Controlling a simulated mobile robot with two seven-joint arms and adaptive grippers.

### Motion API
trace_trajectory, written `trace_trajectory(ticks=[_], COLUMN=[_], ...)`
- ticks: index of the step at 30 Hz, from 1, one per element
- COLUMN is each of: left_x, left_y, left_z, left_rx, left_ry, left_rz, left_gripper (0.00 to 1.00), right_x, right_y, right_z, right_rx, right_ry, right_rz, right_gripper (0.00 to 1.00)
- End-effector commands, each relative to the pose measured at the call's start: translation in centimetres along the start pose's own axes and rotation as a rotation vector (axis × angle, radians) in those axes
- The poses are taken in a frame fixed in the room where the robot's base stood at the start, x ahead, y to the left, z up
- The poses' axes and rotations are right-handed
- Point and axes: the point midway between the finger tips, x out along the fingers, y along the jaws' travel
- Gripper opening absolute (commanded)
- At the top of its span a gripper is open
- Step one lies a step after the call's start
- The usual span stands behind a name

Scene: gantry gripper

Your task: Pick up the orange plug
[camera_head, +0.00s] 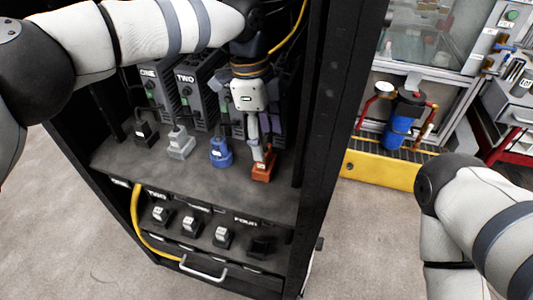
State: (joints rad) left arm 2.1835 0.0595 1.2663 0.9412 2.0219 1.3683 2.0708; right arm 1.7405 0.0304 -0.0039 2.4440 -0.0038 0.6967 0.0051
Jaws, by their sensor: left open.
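The orange plug (262,167) stands on the dark shelf (190,192) of the black cabinet, at the right end of a row of plugs. My left arm reaches in from the left, and my left gripper (259,150) points down right over the orange plug. Its fingers are open at the plug's upper part and hide some of it. Whether they touch it I cannot tell. My right arm is at the lower right, and its gripper is not in view.
A blue plug (220,152), a grey plug (181,143) and a black plug (146,133) stand left of the orange one. The cabinet's right post (325,130) is close to my left gripper. Labelled sockets (191,226) and a drawer handle (203,270) lie below the shelf.

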Motion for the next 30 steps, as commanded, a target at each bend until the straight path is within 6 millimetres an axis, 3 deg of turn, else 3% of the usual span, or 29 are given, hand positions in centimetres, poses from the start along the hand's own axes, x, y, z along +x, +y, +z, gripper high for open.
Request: trace_trajectory(ticks=[6, 12, 14, 19, 30], left_x=[4.1, 4.4, 4.4, 4.4, 4.0], left_y=[0.3, 0.2, 0.3, 0.3, 0.2], left_z=[0.6, 0.6, 0.6, 0.6, 0.5], left_rx=[0.0, 0.001, 0.001, 0.002, 0.002], left_ry=[-0.001, -0.002, -0.002, -0.002, -0.002], left_rz=[0.003, -0.002, -0.002, -0.002, -0.002], left_gripper=[0.62, 0.62, 0.53, 0.14, 0.13], right_x=[0.2, 0.1, 0.1, 0.1, 0.1], right_y=[0.0, 0.0, 0.0, 0.0, 0.0], right_z=[0.0, 0.0, 0.0, 0.0, 0.0], right_rx=[0.0, 0.0, 0.0, 0.0, 0.0], right_ry=[-0.002, -0.001, -0.001, -0.001, -0.001], right_rz=[0.0, 0.0, 0.0, 0.0, 0.0], right_gripper=[0.4, 0.4, 0.4, 0.4, 0.4])
